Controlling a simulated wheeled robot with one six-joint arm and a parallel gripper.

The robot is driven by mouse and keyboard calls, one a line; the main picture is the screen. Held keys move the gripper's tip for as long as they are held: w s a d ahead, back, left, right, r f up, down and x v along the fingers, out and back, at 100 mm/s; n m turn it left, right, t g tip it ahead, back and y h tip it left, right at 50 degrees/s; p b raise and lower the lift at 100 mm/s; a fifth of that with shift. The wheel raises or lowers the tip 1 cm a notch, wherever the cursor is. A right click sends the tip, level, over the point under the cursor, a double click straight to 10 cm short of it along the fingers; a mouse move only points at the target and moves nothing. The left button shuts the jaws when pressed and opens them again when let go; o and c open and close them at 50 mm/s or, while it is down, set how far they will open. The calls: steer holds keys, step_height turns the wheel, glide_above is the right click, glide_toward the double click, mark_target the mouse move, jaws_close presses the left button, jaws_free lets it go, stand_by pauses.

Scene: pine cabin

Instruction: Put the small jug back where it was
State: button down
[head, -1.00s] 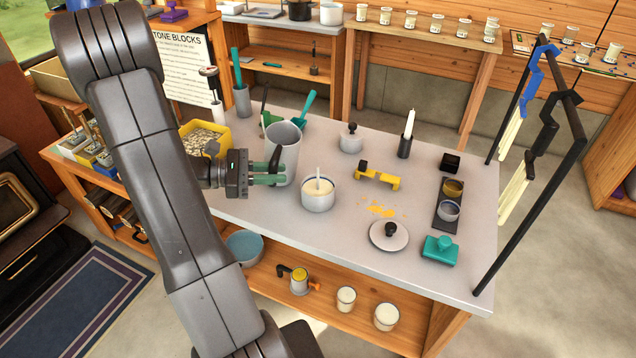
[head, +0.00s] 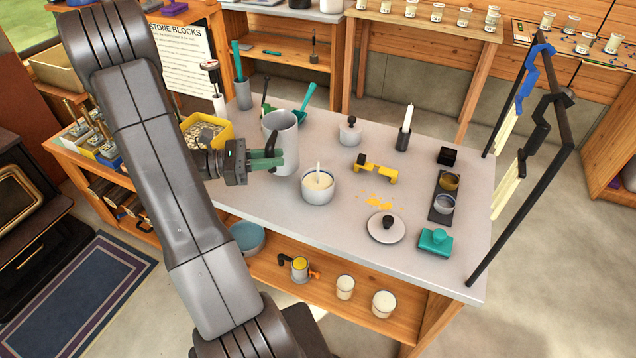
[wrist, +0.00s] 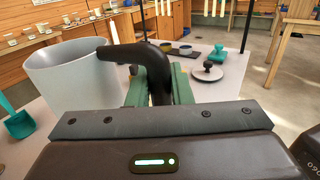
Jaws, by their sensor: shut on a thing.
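A tall grey jug (head: 281,128) with a black handle is at the left-middle of the grey bench top (head: 343,222), upright. My gripper (head: 268,158) comes from the left and is shut on the jug's handle. In the wrist view the black handle (wrist: 150,66) lies between my green fingers, and the grey jug body (wrist: 72,75) is to the left. Whether its base touches the bench is not clear. A smaller cup with a dark handle and yellow contents (head: 300,268) is on the lower shelf.
A pot of pale wax (head: 318,187) stands just right of the jug. A yellow tray of pale pellets (head: 207,132) and a teal scoop (head: 305,106) are close behind and left. A lidded pot (head: 350,131), candle (head: 405,128) and yellow holder (head: 375,173) are farther right.

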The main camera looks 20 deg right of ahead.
steer(key=shift+r, duration=0.45)
steer(key=shift+f, duration=0.1)
